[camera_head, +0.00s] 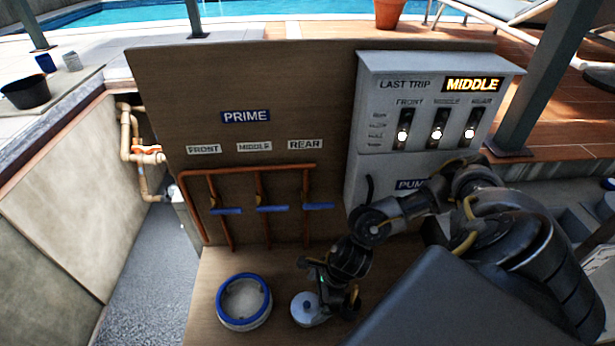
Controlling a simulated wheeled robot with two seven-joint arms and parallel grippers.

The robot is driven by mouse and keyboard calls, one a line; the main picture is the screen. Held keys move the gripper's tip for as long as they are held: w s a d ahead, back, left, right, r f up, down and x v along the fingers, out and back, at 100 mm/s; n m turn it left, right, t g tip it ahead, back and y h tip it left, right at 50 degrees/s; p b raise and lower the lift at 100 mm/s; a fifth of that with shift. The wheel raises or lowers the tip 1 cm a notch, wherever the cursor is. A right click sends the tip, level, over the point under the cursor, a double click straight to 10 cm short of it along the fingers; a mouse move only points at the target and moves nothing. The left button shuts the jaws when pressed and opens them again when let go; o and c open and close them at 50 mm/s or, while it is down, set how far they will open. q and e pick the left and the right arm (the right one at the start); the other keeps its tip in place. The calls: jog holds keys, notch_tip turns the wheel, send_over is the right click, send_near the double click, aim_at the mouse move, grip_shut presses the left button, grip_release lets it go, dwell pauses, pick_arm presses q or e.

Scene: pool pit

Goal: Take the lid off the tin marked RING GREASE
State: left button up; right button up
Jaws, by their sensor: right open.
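A small round tin with a pale grey lid (304,309) stands on the wooden bench near the bottom of the head view. No RING GREASE marking can be read on it. My right gripper (324,288) points down just above and to the right of the tin and covers part of its right side. It is open. I cannot tell whether a finger touches the lid. My left gripper is not in view.
A round dish with a blue rim (221,318) sits left of the tin. Copper pipes (240,172) with blue valve handles (272,209) stand behind, on a wooden panel (290,90). A grey switch box (440,65) reads LAST TRIP MIDDLE. Bare bench (206,275) shows at the left.

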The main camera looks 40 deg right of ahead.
aim_at(310, 304)
jog(key=b+x, duration=0.1)
jog(key=x, duration=0.1)
jog(key=b+x, duration=0.1)
jog(key=x, duration=0.2)
jog(key=shift+s+d+f+b, duration=0.15)
jog(key=shift+d+f+b, duration=0.05)
jog(key=shift+b, duration=0.1)
jog(key=shift+r, duration=0.1)
jog(key=shift+s, duration=0.1)
jog(key=c, duration=0.9)
